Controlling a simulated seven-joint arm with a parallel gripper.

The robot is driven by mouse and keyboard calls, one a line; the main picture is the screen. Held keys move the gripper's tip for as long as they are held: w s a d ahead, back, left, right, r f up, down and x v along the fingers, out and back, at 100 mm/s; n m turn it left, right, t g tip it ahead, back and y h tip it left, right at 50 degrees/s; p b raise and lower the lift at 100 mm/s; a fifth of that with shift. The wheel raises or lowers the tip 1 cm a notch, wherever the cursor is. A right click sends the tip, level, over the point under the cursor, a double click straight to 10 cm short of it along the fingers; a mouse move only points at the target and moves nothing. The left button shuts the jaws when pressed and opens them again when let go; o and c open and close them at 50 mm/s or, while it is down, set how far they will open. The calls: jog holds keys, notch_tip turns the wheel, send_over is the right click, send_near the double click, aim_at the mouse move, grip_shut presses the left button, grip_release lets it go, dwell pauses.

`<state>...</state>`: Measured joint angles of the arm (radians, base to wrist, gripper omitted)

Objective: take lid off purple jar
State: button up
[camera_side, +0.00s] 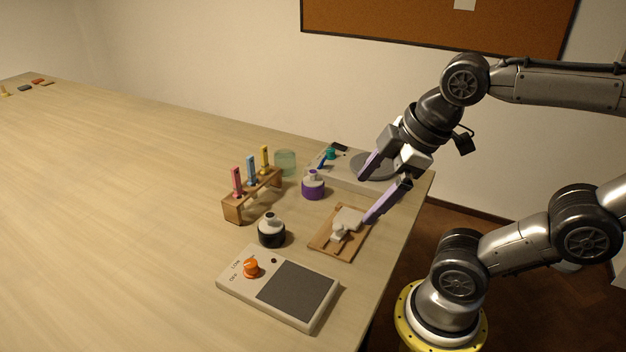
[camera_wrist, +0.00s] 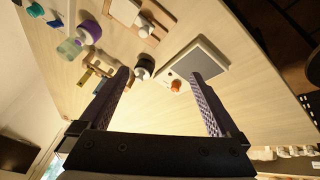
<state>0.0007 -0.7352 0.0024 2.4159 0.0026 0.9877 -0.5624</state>
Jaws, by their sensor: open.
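The purple jar (camera_side: 313,188) stands upright on the table, left of my gripper in the side view. A pale lid with a small knob (camera_side: 313,175) sits on top of it. In the wrist view the purple jar (camera_wrist: 90,30) shows at the upper left, beyond the left finger. My gripper (camera_side: 365,200) is open and empty, with its two purple fingers spread wide. It hangs to the right of the jar, over the area by the wooden board, and is apart from the jar. In the wrist view nothing is held between the fingertips (camera_wrist: 160,74).
A black jar with a pale top (camera_side: 271,232) stands in front of the purple jar. A wooden rack (camera_side: 234,210) with coloured tubes and a greenish glass (camera_side: 285,162) are at its left. A wooden board (camera_side: 325,243), a grey device with an orange knob (camera_side: 251,268) and a teal-knobbed device (camera_side: 330,154) are nearby.

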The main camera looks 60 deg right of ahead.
jog(key=w+d+r+n+g, duration=0.1)
jog(key=w+d+r+n, duration=0.1)
jog(key=w+r+n, duration=0.5)
jog(key=n+g, duration=0.4)
jog(key=n, duration=0.2)
send_over(313, 172)
jog(key=f, duration=1.4)
jog(key=shift+s+d, duration=0.2)
jog(key=shift+d, duration=0.2)
jog(key=shift+w+a+f, duration=0.1)
jog(key=shift+a+f, duration=0.1)
jog(key=shift+f, duration=1.15)
jog(key=shift+w+a+f, duration=0.1)
jog(key=shift+a+f, duration=0.05)
jog(key=shift+f, duration=1.2)
jog(key=c, duration=1.4)
